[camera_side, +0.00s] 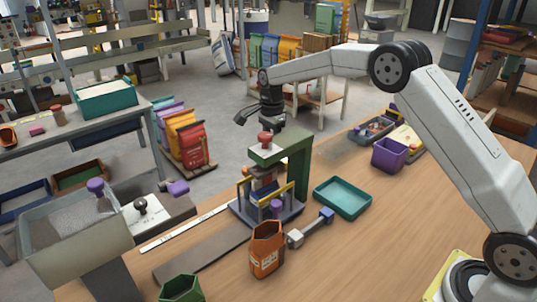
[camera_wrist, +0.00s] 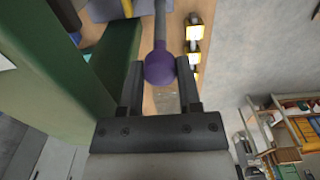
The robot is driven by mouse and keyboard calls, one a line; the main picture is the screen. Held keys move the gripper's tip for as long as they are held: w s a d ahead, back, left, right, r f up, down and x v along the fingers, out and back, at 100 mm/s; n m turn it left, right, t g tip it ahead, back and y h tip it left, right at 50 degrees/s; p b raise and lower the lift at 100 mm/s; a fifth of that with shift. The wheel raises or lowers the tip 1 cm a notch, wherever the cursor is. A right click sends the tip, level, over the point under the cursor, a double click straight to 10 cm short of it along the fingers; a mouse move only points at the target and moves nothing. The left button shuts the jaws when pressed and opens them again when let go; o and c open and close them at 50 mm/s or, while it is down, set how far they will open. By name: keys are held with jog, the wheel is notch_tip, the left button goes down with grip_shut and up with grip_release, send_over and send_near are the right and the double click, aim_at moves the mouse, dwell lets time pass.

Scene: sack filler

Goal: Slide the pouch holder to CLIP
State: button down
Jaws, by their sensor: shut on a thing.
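My gripper (camera_wrist: 160,85) is shut on a purple ball knob (camera_wrist: 160,68) at the end of a grey rod, seen in the wrist view. In the side view my gripper (camera_side: 269,118) is over the top of the green press frame (camera_side: 297,165), close to a red knob (camera_side: 265,139). The green frame (camera_wrist: 115,65) also stands just left of the fingers in the wrist view. Yellow posts (camera_side: 290,192) and a purple knob (camera_side: 277,205) show at the press base. I cannot tell which part is the pouch holder, and no CLIP label is readable.
An orange pouch (camera_side: 266,249) and a small grey and blue tool (camera_side: 311,229) are in front of the press. A teal tray (camera_side: 342,197) lies to its right, with a purple bin (camera_side: 388,155) farther back. A white strip (camera_side: 185,228) runs left.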

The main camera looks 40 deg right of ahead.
jog(key=shift+c, duration=2.3)
grip_release()
jog(key=shift+d, duration=0.4)
jog(key=shift+o, duration=0.9)
jog(key=shift+a, duration=0.1)
jog(key=shift+r, duration=3.95)
jog(key=shift+s, duration=0.1)
